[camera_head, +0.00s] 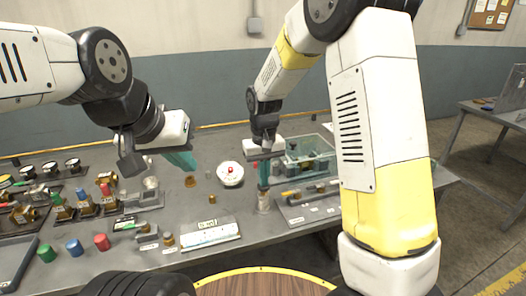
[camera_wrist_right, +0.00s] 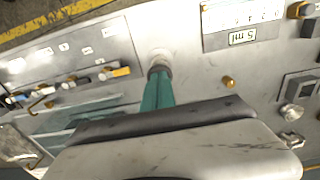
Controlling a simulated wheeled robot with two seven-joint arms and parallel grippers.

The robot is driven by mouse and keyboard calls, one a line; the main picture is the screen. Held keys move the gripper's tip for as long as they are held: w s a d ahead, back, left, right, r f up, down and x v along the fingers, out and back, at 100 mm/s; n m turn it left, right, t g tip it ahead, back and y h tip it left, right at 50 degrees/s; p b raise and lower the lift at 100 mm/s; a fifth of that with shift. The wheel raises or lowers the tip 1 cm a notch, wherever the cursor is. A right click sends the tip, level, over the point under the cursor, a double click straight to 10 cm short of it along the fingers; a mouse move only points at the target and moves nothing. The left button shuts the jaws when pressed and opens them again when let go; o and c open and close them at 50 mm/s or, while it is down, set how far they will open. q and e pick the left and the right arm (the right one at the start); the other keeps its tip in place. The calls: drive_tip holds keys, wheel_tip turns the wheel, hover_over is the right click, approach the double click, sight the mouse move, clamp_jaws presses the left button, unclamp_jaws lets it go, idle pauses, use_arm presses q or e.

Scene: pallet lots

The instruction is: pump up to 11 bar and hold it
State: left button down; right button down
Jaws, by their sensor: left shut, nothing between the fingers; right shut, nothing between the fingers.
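My right gripper (camera_head: 264,184) is shut and points down at the top of a short pale metal cylinder (camera_head: 264,203) on the bench. In the right wrist view its teal fingertips (camera_wrist_right: 159,72) are together at the dark end of that cylinder (camera_wrist_right: 159,56); I cannot tell whether they touch it. My left gripper (camera_head: 187,162) is shut and empty, above the bench left of a round white dial-like piece (camera_head: 230,176) with a red centre.
Several brass valves with coloured knobs (camera_head: 85,204) and gauges (camera_head: 72,165) stand at the left. Loose green, blue and red caps (camera_head: 73,247) lie at the front left.

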wheel_tip(320, 180, up, 14)
idle(0.3)
drive_tip(key=shift+s, duration=0.1)
idle(0.6)
wheel_tip(320, 180, up, 3)
drive_tip(key=shift+d+r, duration=0.1)
idle(0.4)
wheel_tip(320, 180, down, 14)
drive_tip(key=shift+f, duration=0.1)
idle(0.3)
